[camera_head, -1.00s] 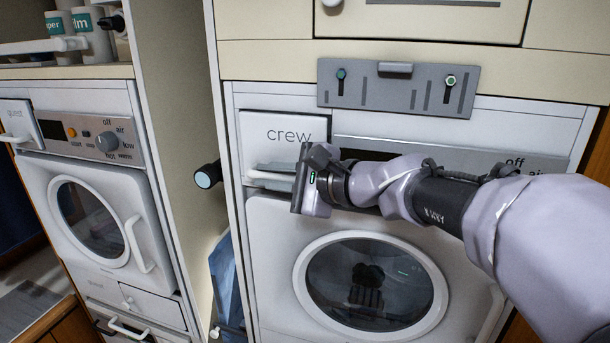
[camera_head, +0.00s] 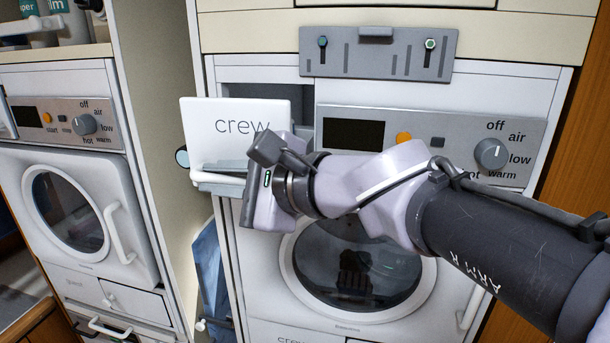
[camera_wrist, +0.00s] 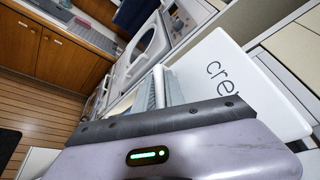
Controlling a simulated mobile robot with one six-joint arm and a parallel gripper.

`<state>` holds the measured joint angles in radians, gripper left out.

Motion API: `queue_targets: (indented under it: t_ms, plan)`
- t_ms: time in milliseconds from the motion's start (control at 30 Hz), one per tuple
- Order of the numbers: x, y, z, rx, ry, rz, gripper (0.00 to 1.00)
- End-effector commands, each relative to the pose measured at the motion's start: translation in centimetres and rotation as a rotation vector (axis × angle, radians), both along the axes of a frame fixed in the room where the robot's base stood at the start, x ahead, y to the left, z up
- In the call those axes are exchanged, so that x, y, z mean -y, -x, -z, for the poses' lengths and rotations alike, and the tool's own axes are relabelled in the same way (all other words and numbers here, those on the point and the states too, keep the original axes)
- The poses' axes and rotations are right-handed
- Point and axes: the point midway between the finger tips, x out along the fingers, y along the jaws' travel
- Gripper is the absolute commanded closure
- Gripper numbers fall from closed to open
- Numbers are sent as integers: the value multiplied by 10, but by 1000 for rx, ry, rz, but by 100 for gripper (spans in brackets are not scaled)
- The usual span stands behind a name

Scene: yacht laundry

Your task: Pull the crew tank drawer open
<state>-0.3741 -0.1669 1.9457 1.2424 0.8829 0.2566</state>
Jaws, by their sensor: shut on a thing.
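The crew tank drawer (camera_head: 230,122) is a white front marked "crew" at the upper left of the right-hand machine. It stands out from the machine, with a dark gap behind its top edge. My gripper (camera_head: 236,184) is shut on the drawer's handle (camera_head: 208,180), low on the front. My wrist covers the handle's right part. In the wrist view the drawer front (camera_wrist: 245,85) shows at the right, tilted in the picture, beyond my gripper's body. The fingertips are mostly hidden there.
The crew machine's control panel (camera_head: 430,145) and round door (camera_head: 355,265) lie beside and below the drawer. A guest machine (camera_head: 80,200) stands at the left. A blue cloth (camera_head: 208,275) hangs between the machines.

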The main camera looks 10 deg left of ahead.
Motion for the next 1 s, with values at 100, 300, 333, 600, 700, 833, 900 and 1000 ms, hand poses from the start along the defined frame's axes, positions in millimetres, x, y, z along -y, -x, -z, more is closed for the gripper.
queue_targets:
  t_ms: [100,300,333,600,700,833,900,1000]
  plan:
    - [-2,25,4,-1,3,-2,100]
    - [-5,57,3,-2,3,-1,100]
    - [-5,60,3,-3,4,-2,100]
    - [-6,77,2,-5,4,0,100]
    - [-6,78,2,-5,4,1,100]
    - [-6,78,2,-5,4,1,100]
    - [-6,78,2,-5,4,1,100]
    - [-6,78,2,-4,5,0,82]
